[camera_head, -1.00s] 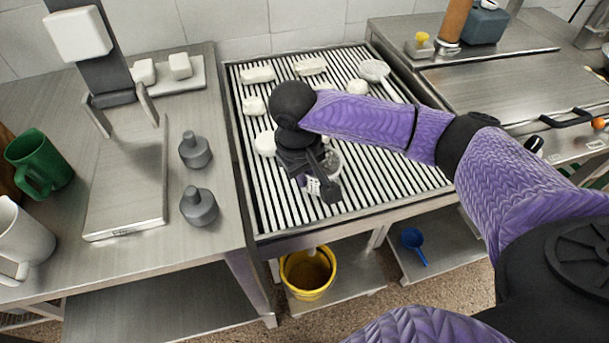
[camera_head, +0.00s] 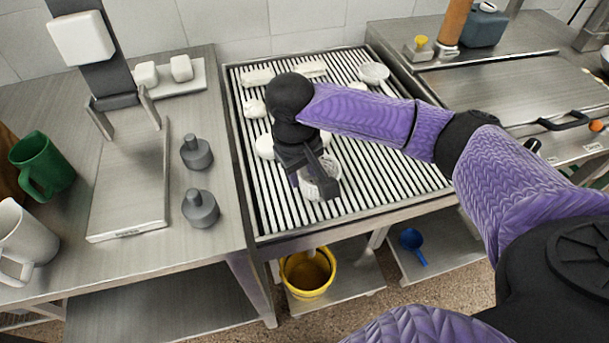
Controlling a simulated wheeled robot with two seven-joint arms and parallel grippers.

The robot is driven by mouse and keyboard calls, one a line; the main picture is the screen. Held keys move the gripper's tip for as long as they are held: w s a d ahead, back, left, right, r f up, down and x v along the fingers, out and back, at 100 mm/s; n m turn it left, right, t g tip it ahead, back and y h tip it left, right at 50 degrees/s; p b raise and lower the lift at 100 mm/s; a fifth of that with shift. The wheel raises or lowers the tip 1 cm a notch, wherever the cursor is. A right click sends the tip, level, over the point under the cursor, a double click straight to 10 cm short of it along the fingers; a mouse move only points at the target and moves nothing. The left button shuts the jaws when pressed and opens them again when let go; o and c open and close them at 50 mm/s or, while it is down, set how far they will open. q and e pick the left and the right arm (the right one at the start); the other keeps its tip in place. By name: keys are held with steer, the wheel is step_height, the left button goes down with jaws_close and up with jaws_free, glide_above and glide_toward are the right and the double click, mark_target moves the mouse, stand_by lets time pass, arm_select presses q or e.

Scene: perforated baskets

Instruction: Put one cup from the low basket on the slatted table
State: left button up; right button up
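My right gripper (camera_head: 312,182) reaches down over the slatted table (camera_head: 262,212) near its front middle. A small white, dark-spotted cup-like thing (camera_head: 322,188) is at its fingers, partly hidden by a dark finger. It looks low over or on the slats; I cannot tell whether the fingers grip it. A green mug (camera_head: 40,165) and a whitish mug (camera_head: 22,240) stand on the left counter. I cannot make out a low basket. My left gripper is not in view.
Two grey knobbed weights (camera_head: 200,208) stand on the left counter. A yellow bucket (camera_head: 307,272) and blue scoop (camera_head: 412,240) are below. The front slats are clear.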

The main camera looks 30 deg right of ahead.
step_height(320, 180, up, 9)
steer(key=a+p, duration=0.1)
steer(key=p, duration=0.1)
steer(key=shift+p, duration=0.3)
steer(key=shift+f, duration=0.15)
